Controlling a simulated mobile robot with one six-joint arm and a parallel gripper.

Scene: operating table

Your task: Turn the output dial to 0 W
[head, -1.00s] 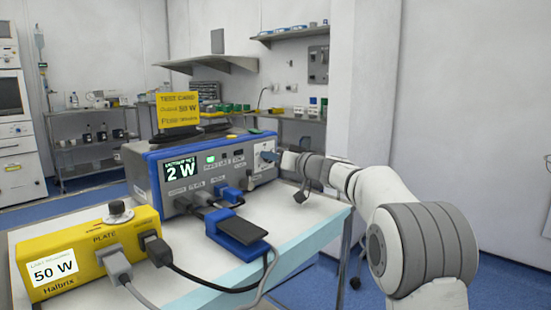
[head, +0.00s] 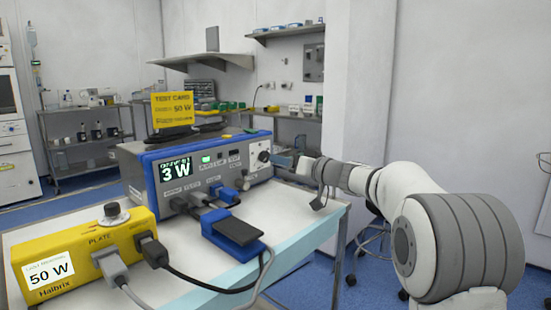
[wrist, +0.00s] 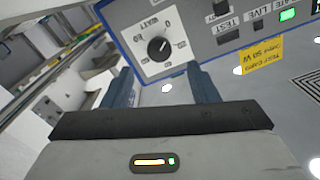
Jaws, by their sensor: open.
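The output dial (wrist: 158,48) is a black knob on a white plate marked with watts and a 0, seen in the wrist view just beyond my fingertips. It also shows on the generator's right front in the head view (head: 264,156). The generator (head: 148,178) is a grey box with blue edges, and its green display (head: 177,170) reads 3 W. My gripper (wrist: 164,76) is open, its two blue fingers spread below the dial and not around it. In the head view my gripper (head: 284,162) is just right of the dial, apart from it.
A yellow Halbrix box (head: 85,245) reading 50 W stands front left, with cables. A blue and black pedal (head: 233,233) lies before the generator. A yellow test card (head: 172,109) stands on top. The white table (head: 300,215) is clear at the right.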

